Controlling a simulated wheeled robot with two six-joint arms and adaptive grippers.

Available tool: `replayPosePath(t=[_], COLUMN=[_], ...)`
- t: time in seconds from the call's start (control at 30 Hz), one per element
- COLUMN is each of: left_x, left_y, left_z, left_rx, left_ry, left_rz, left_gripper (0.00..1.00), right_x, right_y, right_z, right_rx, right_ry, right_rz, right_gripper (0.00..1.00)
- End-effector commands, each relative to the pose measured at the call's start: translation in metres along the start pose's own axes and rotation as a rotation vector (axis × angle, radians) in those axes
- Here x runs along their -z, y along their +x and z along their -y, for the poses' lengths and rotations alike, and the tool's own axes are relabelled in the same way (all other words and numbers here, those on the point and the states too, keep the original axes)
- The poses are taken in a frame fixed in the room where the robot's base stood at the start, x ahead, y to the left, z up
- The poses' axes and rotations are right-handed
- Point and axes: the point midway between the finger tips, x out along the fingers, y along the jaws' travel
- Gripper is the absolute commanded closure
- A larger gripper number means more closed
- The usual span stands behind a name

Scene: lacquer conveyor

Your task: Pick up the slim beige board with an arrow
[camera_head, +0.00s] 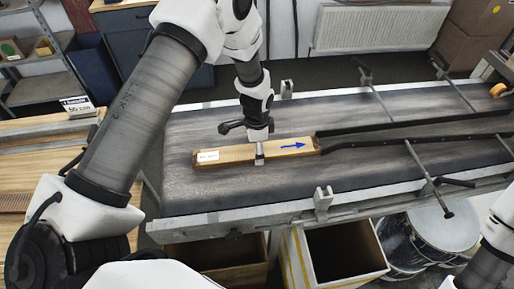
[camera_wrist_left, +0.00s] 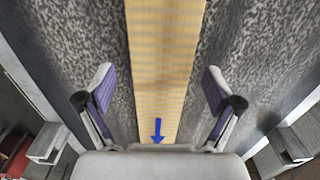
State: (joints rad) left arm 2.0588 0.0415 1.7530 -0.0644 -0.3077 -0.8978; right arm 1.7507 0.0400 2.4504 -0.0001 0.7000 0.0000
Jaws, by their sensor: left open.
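The slim beige board (camera_head: 232,153) lies flat on the dark conveyor belt, with a white label at its left end and a blue arrow (camera_head: 293,146) towards its right end. My left gripper (camera_head: 259,153) is over the middle of the board, pointing down. In the left wrist view the board (camera_wrist_left: 163,70) runs between the two spread fingers of the open gripper (camera_wrist_left: 158,82), with a gap on each side. The blue arrow (camera_wrist_left: 157,130) shows near the palm. Only part of my right arm shows at the lower right; its gripper is out of view.
Dark guide rails (camera_head: 400,143) converge just right of the board, held by metal rods. Metal brackets stand on the conveyor's edges, such as the front bracket (camera_head: 323,198). Open bins (camera_head: 345,245) and drums (camera_head: 447,232) stand below the front. The belt left of the board is clear.

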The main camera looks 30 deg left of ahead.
Motion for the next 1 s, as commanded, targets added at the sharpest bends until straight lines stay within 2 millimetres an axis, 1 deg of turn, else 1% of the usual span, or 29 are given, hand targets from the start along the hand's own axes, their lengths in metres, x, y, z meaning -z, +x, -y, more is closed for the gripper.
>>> replayPosePath(t=[0.17,0.2,0.27,0.3,0.37,0.4,0.43,0.67,0.77,0.87,1.0], left_x=[0.001,0.000,0.000,0.000,0.000,0.000,0.000,0.001,0.001,0.001,0.001], left_y=[0.002,0.002,0.002,0.002,0.002,0.002,0.002,0.001,-0.005,-0.021,-0.058], left_z=[0.001,0.001,0.000,0.000,0.000,0.000,0.000,0.001,0.001,0.001,0.002], left_rx=[0.002,0.002,0.002,0.002,0.001,0.002,0.001,0.002,0.003,0.003,0.004], left_ry=[0.000,0.000,0.000,0.000,0.000,0.000,0.000,0.000,0.000,0.000,-0.001], left_rz=[-0.001,-0.001,-0.001,-0.001,-0.001,-0.001,-0.001,-0.002,-0.002,-0.002,-0.003], left_gripper=[0.08,0.12,0.33,0.47,0.69,0.83,0.89,0.89,0.89,0.89,0.89], right_x=[0.000,0.000,0.000,0.000,0.000,0.000,0.000,0.000,0.000,0.000,0.000], right_y=[0.001,0.001,0.001,0.001,0.001,0.001,0.001,0.001,-0.004,-0.017,-0.045], right_z=[0.000,0.000,0.000,0.000,0.000,0.000,0.000,0.000,0.000,0.000,0.000], right_rx=[0.000,0.000,0.000,0.000,0.000,0.000,0.000,0.000,0.000,0.000,0.000], right_ry=[0.000,0.000,0.000,0.000,0.000,0.000,0.000,0.000,0.000,0.000,0.000], right_rz=[0.001,0.001,0.001,0.001,0.000,0.000,0.001,0.000,0.000,0.000,0.000], right_gripper=[0.60,0.60,0.60,0.60,0.60,0.60,0.60,0.60,0.60,0.60,0.60])
